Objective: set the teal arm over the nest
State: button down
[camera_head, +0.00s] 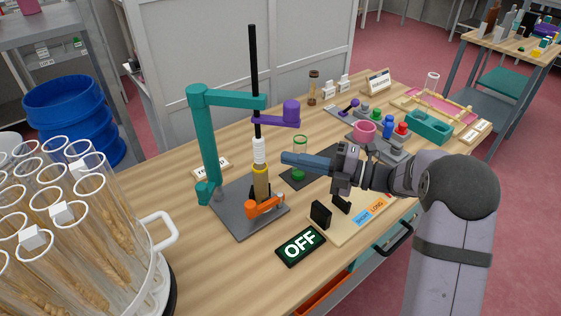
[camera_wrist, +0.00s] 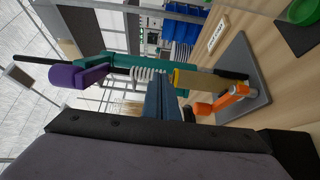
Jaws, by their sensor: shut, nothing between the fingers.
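The teal arm (camera_head: 235,99) reaches right from a teal post (camera_head: 209,150), its end at a tall black rod (camera_head: 253,60). It also shows in the wrist view (camera_wrist: 118,59). Below its end, a white ribbed piece (camera_head: 260,150) sits on a gold cylinder (camera_head: 261,183) above a grey plate (camera_head: 228,208). An orange clamp (camera_head: 263,207) is at the cylinder's foot. A purple arm (camera_head: 280,121) is beside the rod. I cannot tell which part is the nest. My gripper (camera_head: 287,158) is shut and empty, its blue fingers right of the column; they also show in the wrist view (camera_wrist: 158,100).
A green disc (camera_head: 298,175) is on a dark pad behind my gripper. A rack of glass tubes with wheat ears (camera_head: 75,225) fills the left front. Cups and coloured blocks crowd the right back.

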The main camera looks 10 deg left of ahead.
jog(key=shift+w+d+b, duration=0.2)
jog(key=shift+d+b, duration=0.05)
jog(key=shift+d, duration=1.2)
jog(key=shift+w+d+b, duration=0.15)
jog(key=shift+d+b, duration=0.05)
jog(key=shift+d, duration=1.2)
